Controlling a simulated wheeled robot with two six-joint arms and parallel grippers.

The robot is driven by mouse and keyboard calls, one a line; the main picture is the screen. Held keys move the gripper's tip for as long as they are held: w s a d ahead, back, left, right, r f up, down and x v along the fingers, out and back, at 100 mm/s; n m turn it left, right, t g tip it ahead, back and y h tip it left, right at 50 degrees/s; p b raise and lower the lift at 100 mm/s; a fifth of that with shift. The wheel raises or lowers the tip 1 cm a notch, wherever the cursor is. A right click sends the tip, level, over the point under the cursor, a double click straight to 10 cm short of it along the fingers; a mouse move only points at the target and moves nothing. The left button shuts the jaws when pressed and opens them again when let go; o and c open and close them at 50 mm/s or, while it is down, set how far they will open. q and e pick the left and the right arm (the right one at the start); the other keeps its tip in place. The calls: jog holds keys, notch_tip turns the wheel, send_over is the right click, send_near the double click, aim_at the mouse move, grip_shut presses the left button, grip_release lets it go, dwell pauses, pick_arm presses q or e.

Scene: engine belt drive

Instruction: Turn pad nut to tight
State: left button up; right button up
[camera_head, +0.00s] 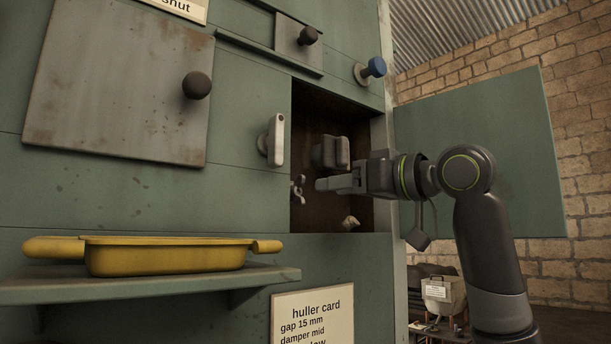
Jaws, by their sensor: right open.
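The pad nut appears to be a small grey wing nut (298,190) at the left edge of a dark open recess in the green machine. My right gripper (322,183) reaches in from the right, level with the wing nut. Its finger points left and ends a little short of the nut, with a small gap showing. The gripper is open and empty; its fingers overlap in this view. A grey block (331,152) shows just above the finger, inside the recess. My left gripper is not in view.
A pale handle (275,140) and a blue knob (373,69) stick out near the recess. A small tan lump (351,223) lies on its floor. An open green door (478,155) stands right. A yellow tray (165,257) sits on a shelf at the lower left.

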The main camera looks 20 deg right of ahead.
aim_at(299, 191)
jog(key=p+x, duration=0.1)
jog(key=x, duration=0.1)
jog(key=p+x, duration=0.1)
jog(key=x, duration=0.2)
jog(key=shift+r, duration=0.2)
jog(key=shift+w+a+p, duration=0.3)
jog(key=shift+w+p, duration=0.3)
jog(key=shift+p, duration=0.05)
jog(key=shift+w+a+f, duration=0.2)
jog(key=shift+w+a, duration=0.15)
jog(key=shift+w, duration=0.2)
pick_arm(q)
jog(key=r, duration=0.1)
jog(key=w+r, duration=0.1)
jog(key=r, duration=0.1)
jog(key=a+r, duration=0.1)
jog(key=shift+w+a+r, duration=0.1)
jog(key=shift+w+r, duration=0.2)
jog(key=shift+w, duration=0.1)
pick_arm(e)
jog(key=shift+s, duration=0.1)
jog(key=shift+d, duration=0.1)
jog(key=c, duration=0.4)
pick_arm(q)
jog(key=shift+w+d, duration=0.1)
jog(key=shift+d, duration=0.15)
pick_arm(e)
grip_shut()
